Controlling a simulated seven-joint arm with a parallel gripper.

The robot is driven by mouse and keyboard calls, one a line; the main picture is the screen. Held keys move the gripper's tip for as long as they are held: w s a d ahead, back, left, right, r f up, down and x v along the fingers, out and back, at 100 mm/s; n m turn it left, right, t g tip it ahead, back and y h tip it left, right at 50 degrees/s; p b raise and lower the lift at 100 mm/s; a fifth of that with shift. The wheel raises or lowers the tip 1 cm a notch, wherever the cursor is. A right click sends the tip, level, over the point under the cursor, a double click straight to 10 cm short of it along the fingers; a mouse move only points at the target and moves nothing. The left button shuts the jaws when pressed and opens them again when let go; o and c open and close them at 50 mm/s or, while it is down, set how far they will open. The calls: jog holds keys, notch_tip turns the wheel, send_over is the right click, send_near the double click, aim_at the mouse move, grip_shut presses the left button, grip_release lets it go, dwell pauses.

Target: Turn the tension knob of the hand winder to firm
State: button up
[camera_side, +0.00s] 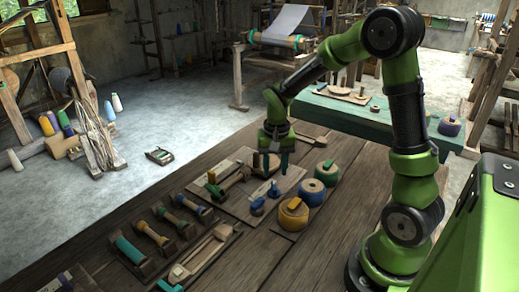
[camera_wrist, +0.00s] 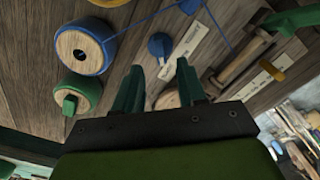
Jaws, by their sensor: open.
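My gripper (camera_side: 273,170) points down over the wooden winder board (camera_side: 238,208), its two green fingers apart with nothing between them. In the wrist view the open fingers (camera_wrist: 160,82) also show, pointing towards the board. Two blue knobs stand on the board, a front one (camera_side: 257,206) and a back one (camera_side: 273,190), in front of the gripper in the side view. In the wrist view a blue knob (camera_wrist: 160,46) lies beyond the fingertips, apart from them, beside a pale marked strip (camera_wrist: 189,40). I cannot tell which knob sets the tension or read the strip.
Right of the board stand a yellow-topped spool (camera_side: 292,214), a blue spool (camera_side: 311,193) and a green spool (camera_side: 327,173). Several bobbins in wooden holders, one of them green (camera_side: 130,250), lie at the front left. A green bench (camera_side: 395,125) stands behind.

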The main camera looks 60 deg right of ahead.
aim_at(274, 185)
notch_tip(274, 185, down, 6)
jog(key=shift+f, duration=0.1)
jog(key=shift+c, duration=0.3)
grip_shut()
